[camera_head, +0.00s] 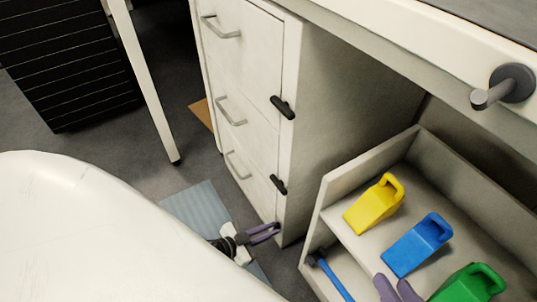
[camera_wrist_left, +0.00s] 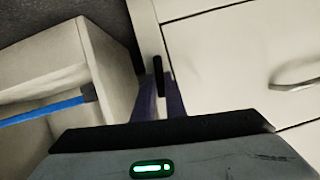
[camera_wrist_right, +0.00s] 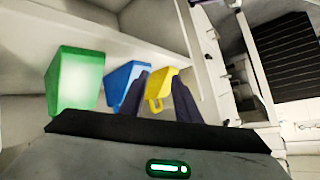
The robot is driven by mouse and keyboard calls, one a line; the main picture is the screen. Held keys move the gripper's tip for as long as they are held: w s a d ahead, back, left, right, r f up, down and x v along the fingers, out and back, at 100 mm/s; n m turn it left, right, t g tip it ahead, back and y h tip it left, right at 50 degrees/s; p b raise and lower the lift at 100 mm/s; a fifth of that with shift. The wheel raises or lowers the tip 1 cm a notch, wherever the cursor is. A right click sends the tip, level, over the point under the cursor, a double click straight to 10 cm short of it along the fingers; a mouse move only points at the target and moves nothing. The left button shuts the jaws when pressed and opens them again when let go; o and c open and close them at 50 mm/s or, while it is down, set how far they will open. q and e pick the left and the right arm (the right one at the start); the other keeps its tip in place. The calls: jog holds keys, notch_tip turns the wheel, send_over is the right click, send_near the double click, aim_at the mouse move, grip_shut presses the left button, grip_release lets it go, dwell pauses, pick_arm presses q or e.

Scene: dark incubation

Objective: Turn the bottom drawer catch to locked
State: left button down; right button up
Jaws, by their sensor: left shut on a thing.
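The cabinet's bottom drawer (camera_head: 245,180) is closed, low at the centre of the head view. My left gripper (camera_head: 275,231) is at its lower right edge. In the left wrist view the bottom drawer catch (camera_wrist_left: 158,72) is a small black bar, roughly upright in the picture, along the drawer's edge. The purple fingers of my left gripper (camera_wrist_left: 160,92) are shut on it from both sides. In the head view these fingers hide the catch. My right gripper (camera_head: 397,289) is open and empty in front of the shelf; its fingers also show in the right wrist view (camera_wrist_right: 161,92).
Two other black catches, upper (camera_head: 283,107) and middle (camera_head: 278,184), sit tilted on the cabinet edge. An open shelf (camera_head: 335,185) at right holds yellow (camera_head: 374,204), blue (camera_head: 418,244) and green (camera_head: 472,284) scoops and a blue-handled tool (camera_head: 333,277). A white table leg (camera_head: 146,85) stands at left.

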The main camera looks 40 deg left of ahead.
pick_arm(q)
jog(key=shift+s+d+m+t+y, duration=0.1)
jog(key=shift+d+m+t+y, duration=0.15)
jog(key=shift+m+y, duration=0.45)
jog(key=c, duration=1.8)
grip_release()
jog(key=shift+a, duration=0.1)
